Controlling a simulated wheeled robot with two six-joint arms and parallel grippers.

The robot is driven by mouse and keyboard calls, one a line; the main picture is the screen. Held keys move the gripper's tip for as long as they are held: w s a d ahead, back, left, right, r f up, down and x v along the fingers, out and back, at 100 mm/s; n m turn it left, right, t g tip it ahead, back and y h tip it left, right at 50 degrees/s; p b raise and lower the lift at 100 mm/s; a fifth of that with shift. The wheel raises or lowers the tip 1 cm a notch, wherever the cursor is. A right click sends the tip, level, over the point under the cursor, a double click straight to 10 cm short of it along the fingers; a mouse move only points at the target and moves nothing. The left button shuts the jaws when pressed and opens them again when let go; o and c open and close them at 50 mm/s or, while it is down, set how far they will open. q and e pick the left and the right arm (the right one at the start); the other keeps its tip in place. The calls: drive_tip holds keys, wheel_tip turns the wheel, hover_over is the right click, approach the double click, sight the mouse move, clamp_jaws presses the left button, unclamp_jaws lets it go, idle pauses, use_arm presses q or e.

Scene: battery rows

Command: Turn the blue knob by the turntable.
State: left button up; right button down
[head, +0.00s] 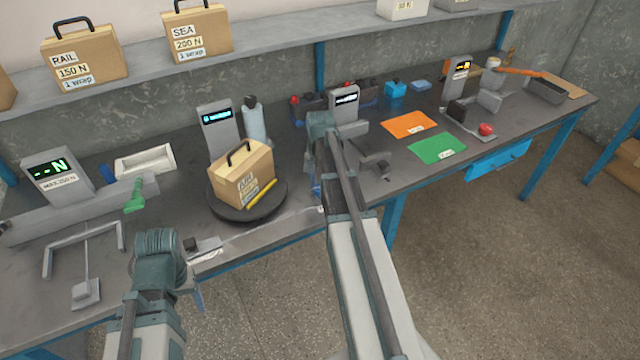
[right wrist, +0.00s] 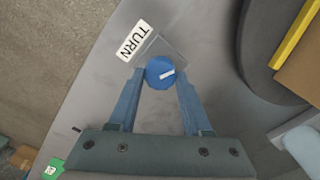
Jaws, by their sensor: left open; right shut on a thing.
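My right gripper (right wrist: 160,80) is shut on the knob, one blue finger on each side. In the head view my right arm hides the knob, and only a bit of blue finger of the right gripper (head: 316,190) shows. The dark turntable (head: 225,209) carries a tan case (head: 238,170) and a yellow bar. My left gripper (head: 198,297) is open near the table's front edge, mostly hidden by its arm.
A grey display (head: 217,127) and a pale cylinder (head: 254,124) stand behind the turntable. A white tray (head: 145,161) and a green-handled tool (head: 134,199) are at left. Orange (head: 408,124) and green (head: 437,148) mats lie right of my right arm.

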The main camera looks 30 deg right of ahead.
drive_tip(key=shift+m, duration=0.8)
drive_tip(key=shift+c, duration=1.7)
unclamp_jaws()
drive_tip(key=shift+r, duration=0.15)
wheel_tip(320, 180, up, 14)
drive_tip(key=p, duration=1.4)
drive_tip(key=shift+f, duration=0.2)
